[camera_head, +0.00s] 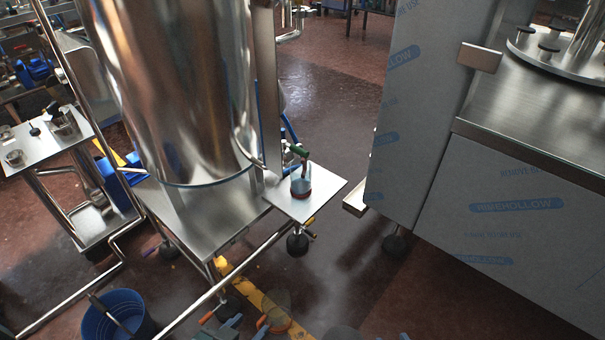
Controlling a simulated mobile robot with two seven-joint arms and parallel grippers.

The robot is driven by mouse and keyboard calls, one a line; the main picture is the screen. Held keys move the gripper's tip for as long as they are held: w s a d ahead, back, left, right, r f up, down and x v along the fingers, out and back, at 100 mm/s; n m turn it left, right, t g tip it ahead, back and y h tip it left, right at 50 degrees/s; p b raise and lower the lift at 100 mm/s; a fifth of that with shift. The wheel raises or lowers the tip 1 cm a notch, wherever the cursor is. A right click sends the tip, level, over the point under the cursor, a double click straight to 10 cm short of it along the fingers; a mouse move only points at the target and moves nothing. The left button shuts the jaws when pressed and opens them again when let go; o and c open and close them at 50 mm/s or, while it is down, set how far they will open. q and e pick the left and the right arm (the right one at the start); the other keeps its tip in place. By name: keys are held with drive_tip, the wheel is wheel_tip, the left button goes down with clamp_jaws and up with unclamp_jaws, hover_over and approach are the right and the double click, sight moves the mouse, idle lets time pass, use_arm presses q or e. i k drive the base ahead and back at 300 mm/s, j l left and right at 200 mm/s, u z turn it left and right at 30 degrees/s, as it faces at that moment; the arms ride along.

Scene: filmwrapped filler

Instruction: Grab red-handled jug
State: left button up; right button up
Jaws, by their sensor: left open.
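A small clear bluish jug (301,183) with a red band at its base stands upright on a small metal shelf (325,194) beside the big steel tank. A dark red upright piece with a green top shows at its rim; I cannot tell whether this red piece is its handle. My right gripper is not in view.
The steel tank (185,85) stands left of the shelf, with pipes around it. A film-wrapped steel cabinet (520,225) fills the right. A blue bucket (119,318) is at lower left. A side table (40,146) stands far left. Brown floor is open between shelf and cabinet.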

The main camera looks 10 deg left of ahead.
sight(301, 169)
drive_tip(key=l+z, duration=0.25)
drive_tip(key=l, duration=0.35)
drive_tip(key=i+l+z, duration=0.35)
drive_tip(key=i, duration=0.25)
drive_tip(key=i+j, duration=0.8)
drive_tip(key=j, duration=0.1)
